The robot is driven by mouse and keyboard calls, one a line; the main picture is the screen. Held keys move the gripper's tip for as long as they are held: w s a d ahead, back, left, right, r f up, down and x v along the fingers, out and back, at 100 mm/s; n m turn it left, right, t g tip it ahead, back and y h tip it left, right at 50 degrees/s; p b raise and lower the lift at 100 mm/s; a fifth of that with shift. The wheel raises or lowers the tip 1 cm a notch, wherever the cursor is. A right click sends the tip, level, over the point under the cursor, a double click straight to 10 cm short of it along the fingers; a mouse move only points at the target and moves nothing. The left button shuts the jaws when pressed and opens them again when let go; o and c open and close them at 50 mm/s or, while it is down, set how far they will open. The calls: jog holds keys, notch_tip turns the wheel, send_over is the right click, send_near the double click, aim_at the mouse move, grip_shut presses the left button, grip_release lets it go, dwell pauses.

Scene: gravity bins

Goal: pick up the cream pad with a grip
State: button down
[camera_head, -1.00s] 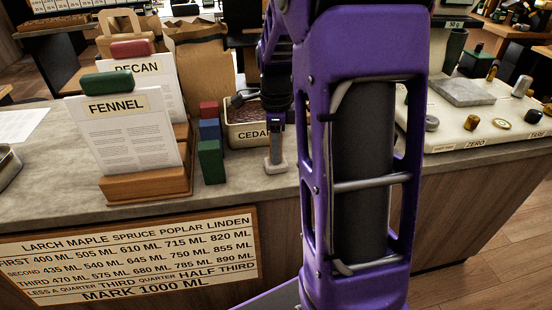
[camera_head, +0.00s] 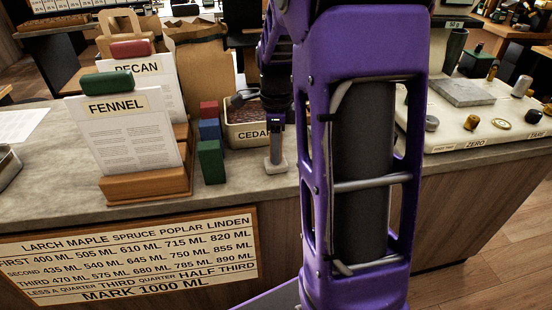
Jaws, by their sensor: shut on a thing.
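The cream pad (camera_head: 277,167) is a small pale block on the grey counter, in front of the tray marked CEDAR. My gripper (camera_head: 275,157) points down onto the pad and its fingers are shut on the pad's upper part. The pad looks upright and at or very near the counter surface; I cannot tell whether it is touching it. My arm fills the right middle of the view and hides the counter to the right of the pad.
Green (camera_head: 211,162), blue and red blocks stand in a row left of my gripper. The CEDAR tray (camera_head: 254,134) is close behind. A FENNEL card (camera_head: 128,135) stands in a wooden holder (camera_head: 147,186) further left. The counter's front edge is close in front of the pad.

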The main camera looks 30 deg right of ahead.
jog(key=shift+r, duration=0.1)
dwell(0.3)
notch_tip(320, 180, up, 10)
jog(key=shift+p, duration=0.9)
jog(key=c, duration=1.1)
grip_release()
grip_shut()
